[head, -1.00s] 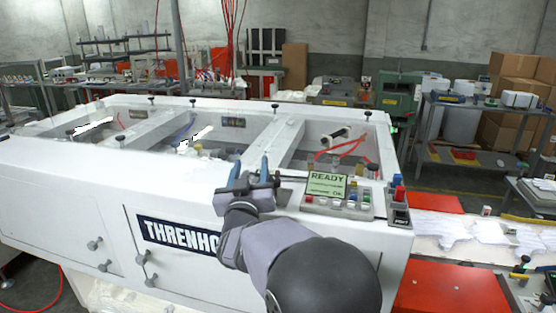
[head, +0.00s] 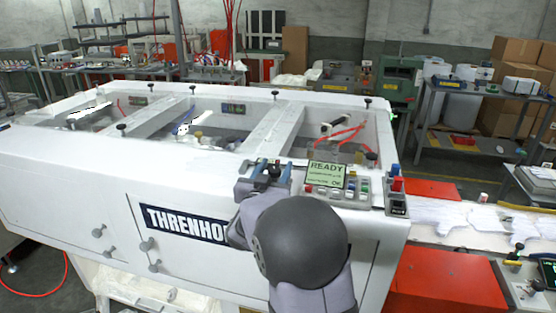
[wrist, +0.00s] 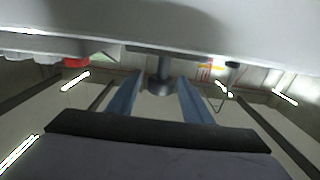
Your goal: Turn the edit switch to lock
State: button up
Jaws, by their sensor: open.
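A dark round knob (head: 274,170), which looks like the edit switch, stands on the front top edge of the white machine (head: 110,150), left of the green READY display (head: 326,175). My gripper (head: 267,168) is at the knob, its two blue fingers apart on either side of it. In the wrist view the knob (wrist: 160,86) shows as a dark cylinder between the open fingers (wrist: 160,80), with gaps on both sides. The knob's markings and its set position cannot be read. My forearm covers part of the machine's front.
A button panel (head: 335,192) lies just right of my gripper, with a small box with red and blue buttons (head: 396,190) beyond it. Several black posts stand along the machine's rim. Open bays with crossbars (head: 270,130) lie behind.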

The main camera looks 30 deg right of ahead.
aim_at(276, 168)
jog(key=shift+p+x, duration=0.45)
jog(key=shift+x, duration=1.05)
jog(key=c, duration=1.1)
jog(key=shift+o, duration=0.2)
jog(key=shift+f, duration=0.1)
jog(key=shift+y+b, duration=0.3)
jog(key=shift+b, duration=0.35)
jog(key=shift+w+a+f+n+t+y+b, duration=0.15)
jog(key=shift+n+t+y+b, duration=0.5)
jog(key=shift+b, duration=0.6)
jog(key=n+y+b, duration=0.1)
jog(key=b, duration=0.1)
jog(key=n+t+y+b, duration=0.1)
jog(key=b, duration=0.1)
jog(key=a+n+t+y+b, duration=0.1)
jog(key=y+b, duration=0.1)
jog(key=b, duration=0.1)
jog(key=shift+w+r+t, duration=0.2)
jog(key=shift+r+t, duration=0.05)
jog(key=shift+r, duration=0.15)
